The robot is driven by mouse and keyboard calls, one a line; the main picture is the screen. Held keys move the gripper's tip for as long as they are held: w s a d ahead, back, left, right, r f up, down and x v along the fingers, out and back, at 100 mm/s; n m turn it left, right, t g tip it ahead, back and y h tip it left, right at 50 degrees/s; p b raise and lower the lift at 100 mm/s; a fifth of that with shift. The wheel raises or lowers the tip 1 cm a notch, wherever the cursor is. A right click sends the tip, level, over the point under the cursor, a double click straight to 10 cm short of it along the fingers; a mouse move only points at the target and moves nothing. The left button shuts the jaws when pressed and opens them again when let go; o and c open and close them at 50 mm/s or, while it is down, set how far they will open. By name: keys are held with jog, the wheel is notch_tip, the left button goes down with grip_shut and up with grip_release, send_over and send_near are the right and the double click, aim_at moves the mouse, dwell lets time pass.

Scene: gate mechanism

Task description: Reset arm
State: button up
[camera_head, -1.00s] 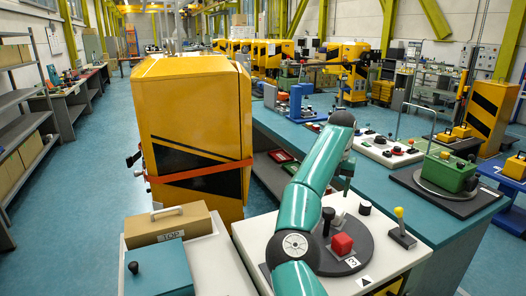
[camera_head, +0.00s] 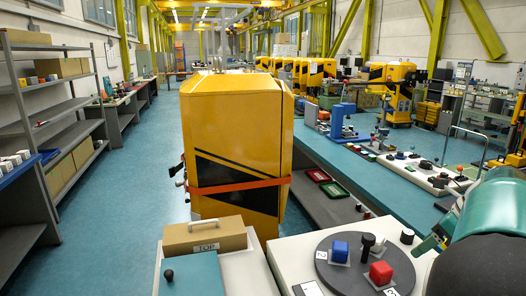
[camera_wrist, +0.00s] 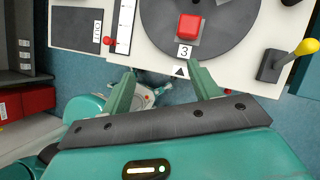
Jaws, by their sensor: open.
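My gripper (camera_wrist: 163,86) is open and empty in the wrist view, its two green fingers apart at the front edge of a white panel (camera_wrist: 268,32). A dark grey round disc (camera_wrist: 235,42) lies on the panel beyond the fingers. It carries a red block (camera_wrist: 189,27) beside a label "3", and a black triangle mark lies on the panel just below it. In the head view the disc (camera_head: 345,277) also shows a blue block (camera_head: 340,250) and an upright black knob (camera_head: 367,244). My teal and dark arm fills the right edge there; my fingertips cannot be made out.
A yellow-handled lever (camera_wrist: 292,58) is right of the disc, and a small red knob (camera_wrist: 109,41) is left of it. A cardboard box marked TOP (camera_head: 205,237) sits left of the panel in the head view. A tall yellow cabinet (camera_head: 235,145) stands behind, with open floor to its left.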

jog(key=s+a+f+n+t+h, duration=0.1)
jog(key=s+a+n+h, duration=0.1)
jog(key=s+a+n, duration=0.8)
jog(key=s+a+f+n+h, duration=0.2)
jog(key=s+a+n, duration=0.7)
jog(key=a+n, duration=0.4)
jog(key=shift+s+f+n+t, duration=0.25)
jog(key=shift+s+n+t, duration=0.15)
jog(key=shift+n, duration=2.4)
